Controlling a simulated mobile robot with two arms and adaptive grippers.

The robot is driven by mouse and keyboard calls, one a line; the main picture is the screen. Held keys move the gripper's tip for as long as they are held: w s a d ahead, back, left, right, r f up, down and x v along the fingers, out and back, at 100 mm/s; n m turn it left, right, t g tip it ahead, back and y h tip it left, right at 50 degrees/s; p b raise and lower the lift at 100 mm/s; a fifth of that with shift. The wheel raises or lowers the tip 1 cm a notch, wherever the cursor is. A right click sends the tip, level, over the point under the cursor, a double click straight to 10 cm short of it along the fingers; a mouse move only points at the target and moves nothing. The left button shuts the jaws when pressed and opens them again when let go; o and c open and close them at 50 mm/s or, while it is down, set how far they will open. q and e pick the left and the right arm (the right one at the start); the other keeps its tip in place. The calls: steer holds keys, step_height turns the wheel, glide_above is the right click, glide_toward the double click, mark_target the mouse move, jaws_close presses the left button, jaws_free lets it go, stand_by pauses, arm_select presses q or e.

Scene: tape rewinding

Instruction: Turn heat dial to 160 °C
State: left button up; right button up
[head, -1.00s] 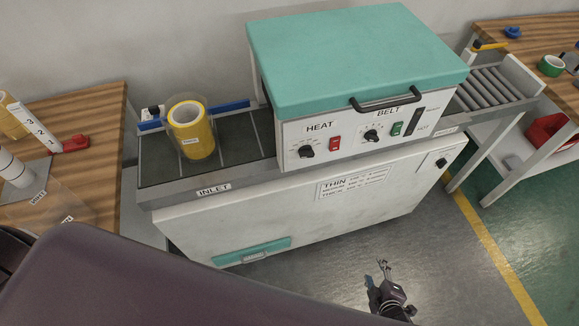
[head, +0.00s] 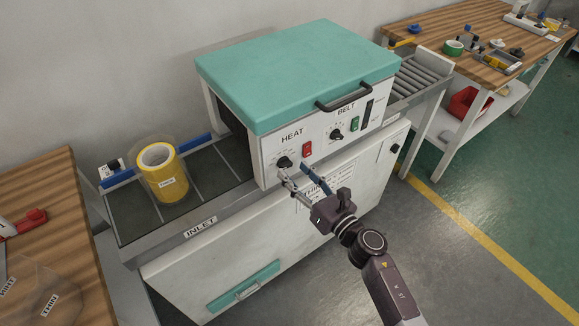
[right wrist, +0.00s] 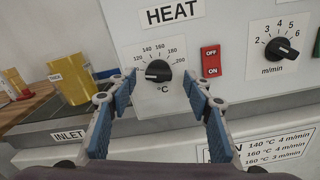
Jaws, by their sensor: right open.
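The heat dial (right wrist: 158,71) is a black knob on the white front panel, under the HEAT label. A scale from about 120 to 200 °C runs around it. Its pointer appears turned to the left, towards the low end; the exact reading is too small to tell. The dial also shows in the head view (head: 284,162). My right gripper (right wrist: 158,80) is open, its two blue-padded fingers apart on either side of the dial. In the head view my right gripper (head: 293,174) is just in front of and below the dial; contact cannot be told. My left gripper is out of view.
A red OFF/ON switch (right wrist: 211,62) sits close right of the dial. A belt speed dial (right wrist: 282,53) is further right. Yellow tape (head: 162,172) stands on the inlet belt at left. A black lid handle (head: 343,96) juts out above.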

mark_target(285, 164)
steer(key=shift+x, duration=1.1)
steer(key=shift+w+a, duration=0.25)
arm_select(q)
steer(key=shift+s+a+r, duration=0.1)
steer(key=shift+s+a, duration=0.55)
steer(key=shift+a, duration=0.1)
arm_select(e)
steer(key=c, duration=1.1)
steer(key=shift+c, duration=0.2)
